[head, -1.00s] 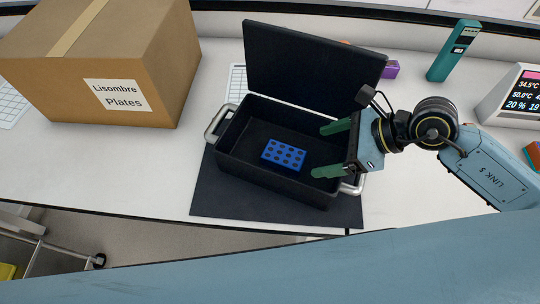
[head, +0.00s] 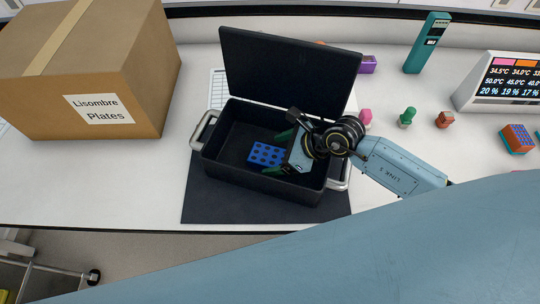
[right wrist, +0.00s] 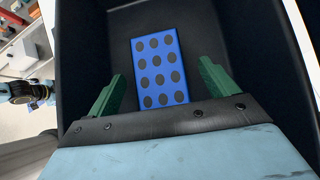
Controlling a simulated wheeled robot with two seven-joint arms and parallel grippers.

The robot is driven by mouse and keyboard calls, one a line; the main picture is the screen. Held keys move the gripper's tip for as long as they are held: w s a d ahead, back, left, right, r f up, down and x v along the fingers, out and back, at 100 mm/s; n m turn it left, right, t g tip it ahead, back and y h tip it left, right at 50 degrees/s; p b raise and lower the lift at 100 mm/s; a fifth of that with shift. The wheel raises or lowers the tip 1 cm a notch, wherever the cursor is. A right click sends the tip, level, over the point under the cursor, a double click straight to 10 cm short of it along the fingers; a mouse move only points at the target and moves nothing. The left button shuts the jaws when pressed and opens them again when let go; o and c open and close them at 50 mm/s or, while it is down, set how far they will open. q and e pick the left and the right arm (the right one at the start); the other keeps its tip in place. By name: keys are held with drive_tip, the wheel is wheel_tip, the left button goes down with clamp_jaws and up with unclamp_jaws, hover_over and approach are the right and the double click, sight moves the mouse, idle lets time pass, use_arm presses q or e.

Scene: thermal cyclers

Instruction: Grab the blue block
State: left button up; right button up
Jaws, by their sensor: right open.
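The blue block (head: 267,154), with rows of dark round holes, lies on the floor of an open black box (head: 226,172). My right gripper (head: 280,151) reaches into the box from the right, close to the block. In the right wrist view the block (right wrist: 160,68) lies ahead of and between the two green fingers of my right gripper (right wrist: 160,88). The fingers are spread wide, with a gap on each side of the block.
The box has silver side handles (head: 204,130) and a raised lid (head: 290,70), and stands on a dark mat (head: 210,205). A cardboard box (head: 150,70) stands at left. Small coloured items, a teal device (head: 428,43) and a display (head: 500,84) stand at right.

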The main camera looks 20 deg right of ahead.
sight(271, 155)
drive_tip(key=shift+x, duration=1.5)
drive_tip(key=shift+s, duration=0.1)
drive_tip(key=shift+c, duration=0.3)
drive_tip(key=shift+r, duration=0.1)
drive_tip(key=c, duration=1.4)
